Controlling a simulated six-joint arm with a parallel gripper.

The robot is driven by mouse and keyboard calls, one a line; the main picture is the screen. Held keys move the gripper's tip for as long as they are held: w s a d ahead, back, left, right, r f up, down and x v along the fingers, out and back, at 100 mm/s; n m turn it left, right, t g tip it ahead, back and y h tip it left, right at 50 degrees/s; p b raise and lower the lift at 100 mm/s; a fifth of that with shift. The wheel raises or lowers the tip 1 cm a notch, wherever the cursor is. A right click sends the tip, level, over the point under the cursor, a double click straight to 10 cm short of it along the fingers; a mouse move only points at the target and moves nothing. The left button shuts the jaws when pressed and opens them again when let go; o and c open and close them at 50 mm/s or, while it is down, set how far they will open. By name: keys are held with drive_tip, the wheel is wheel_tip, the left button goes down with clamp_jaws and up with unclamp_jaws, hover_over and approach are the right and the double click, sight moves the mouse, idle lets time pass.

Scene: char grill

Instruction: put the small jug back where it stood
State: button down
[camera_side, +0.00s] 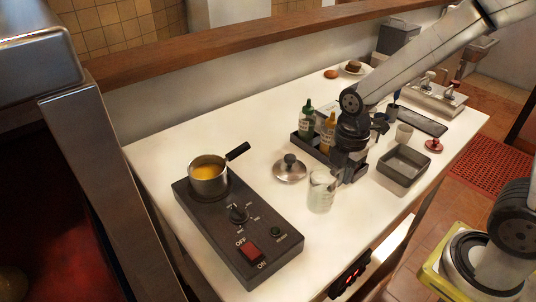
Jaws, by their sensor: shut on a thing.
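The small jug (321,193) is clear glass and stands upright at the front middle of the white counter, to the right of the black hot plate. My gripper (341,176) comes down from the upper right and is shut on the jug at its right side. The fingertips and the grasped part are small and partly hidden. I cannot tell whether the jug's base touches the counter.
A pot of yellow liquid (208,178) sits on the hot plate (256,250), its handle pointing up right. A steel lid (290,169) lies left of the jug. Bottles (306,118) stand in a black tray behind my gripper. A grey empty tray (404,170) is at right.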

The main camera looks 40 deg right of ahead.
drive_tip(key=shift+f, duration=2)
drive_tip(key=shift+f, duration=1.75)
drive_tip(key=shift+f, duration=0.1)
drive_tip(key=c, duration=0.6)
unclamp_jaws()
drive_tip(key=shift+r, duration=6.1)
drive_tip(key=shift+f, duration=0.1)
